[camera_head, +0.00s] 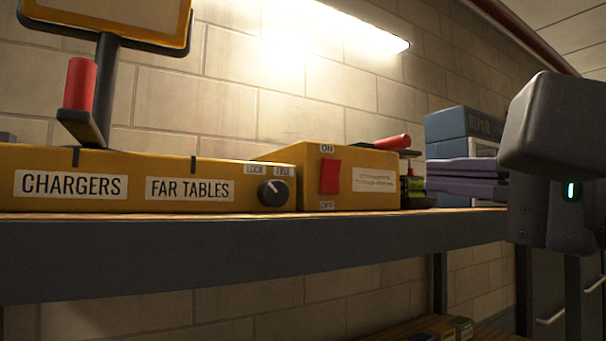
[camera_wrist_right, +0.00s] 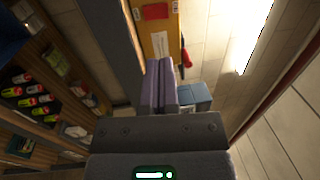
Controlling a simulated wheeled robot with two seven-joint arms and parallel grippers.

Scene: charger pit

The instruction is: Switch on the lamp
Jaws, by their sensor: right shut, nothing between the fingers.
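A yellow box (camera_head: 354,155) stands on the shelf, with a red rocker switch (camera_head: 329,176) on its front between an ON label above and an OFF label below. The switch also shows at the top of the right wrist view (camera_wrist_right: 155,11). A strip light (camera_head: 345,24) on the wall above glows brightly; it also shows in the right wrist view (camera_wrist_right: 252,35). My right gripper (camera_head: 555,165) is to the right of the yellow box, apart from the switch, shut and empty. It fills the bottom of the right wrist view (camera_wrist_right: 160,145). My left gripper is out of view.
A long yellow panel (camera_head: 140,190) with a black knob (camera_head: 273,193) and labels stands left of the box. The dark shelf edge (camera_head: 220,255) runs below.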

